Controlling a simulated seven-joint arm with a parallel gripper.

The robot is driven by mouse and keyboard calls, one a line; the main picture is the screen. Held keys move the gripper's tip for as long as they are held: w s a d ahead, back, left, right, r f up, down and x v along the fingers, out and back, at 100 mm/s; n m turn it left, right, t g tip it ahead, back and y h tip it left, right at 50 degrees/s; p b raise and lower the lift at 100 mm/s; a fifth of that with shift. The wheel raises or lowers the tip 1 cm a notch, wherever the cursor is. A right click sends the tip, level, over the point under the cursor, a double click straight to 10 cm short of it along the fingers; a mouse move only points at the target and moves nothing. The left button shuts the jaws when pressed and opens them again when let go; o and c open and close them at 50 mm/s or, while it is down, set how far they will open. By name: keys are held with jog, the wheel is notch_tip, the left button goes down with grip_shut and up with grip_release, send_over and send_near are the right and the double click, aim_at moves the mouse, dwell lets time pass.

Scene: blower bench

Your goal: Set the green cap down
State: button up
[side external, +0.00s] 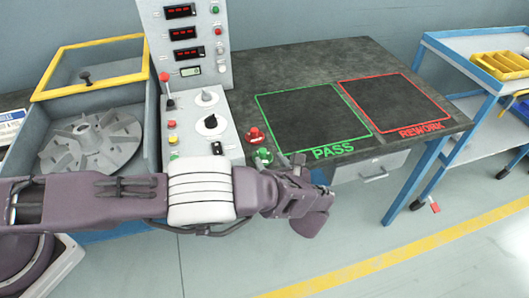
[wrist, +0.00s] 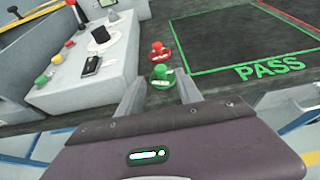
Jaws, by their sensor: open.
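The green cap (side external: 264,156) rests on the dark bench top near its front edge, left of the PASS outline. It also shows in the wrist view (wrist: 161,74), just beyond and between my fingertips. A red cap (side external: 254,135) with a round knob sits right behind it, and it shows in the wrist view (wrist: 159,50) too. My gripper (side external: 290,160) is at the bench's front edge beside the green cap. In the wrist view my gripper (wrist: 160,88) has its two fingers spread apart, with nothing seen clamped between them.
The green PASS square (side external: 312,122) and red REWORK square (side external: 395,104) on the bench are empty. A control panel (side external: 205,125) with knobs and a lever stands close on the left. A grey impeller (side external: 92,143) lies in a bin. A blue cart (side external: 480,60) stands right.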

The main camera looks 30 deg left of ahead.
jog(key=v, duration=0.3)
jog(key=shift+s+d+r, duration=0.1)
jog(key=shift+s+d, duration=0.15)
jog(key=shift+s, duration=0.05)
jog(key=s+a+r+n+g+h, duration=0.3)
jog(key=s+a+r+n+g, duration=0.15)
jog(key=a+r+n, duration=0.55)
jog(key=s+a+r+n+g+h, duration=0.25)
jog(key=s+a+r+n, duration=0.35)
jog(key=r, duration=0.7)
jog(key=s+a+r+n+t+h, duration=0.1)
jog(key=s+a+r+n+h, duration=0.1)
jog(key=s+n, duration=0.3)
jog(key=s+a+r+n+t+h, duration=0.2)
jog(key=s+n, duration=0.4)
jog(key=s, duration=0.8)
jog(key=shift+s+r, duration=0.25)
jog(key=shift+r, duration=0.1)
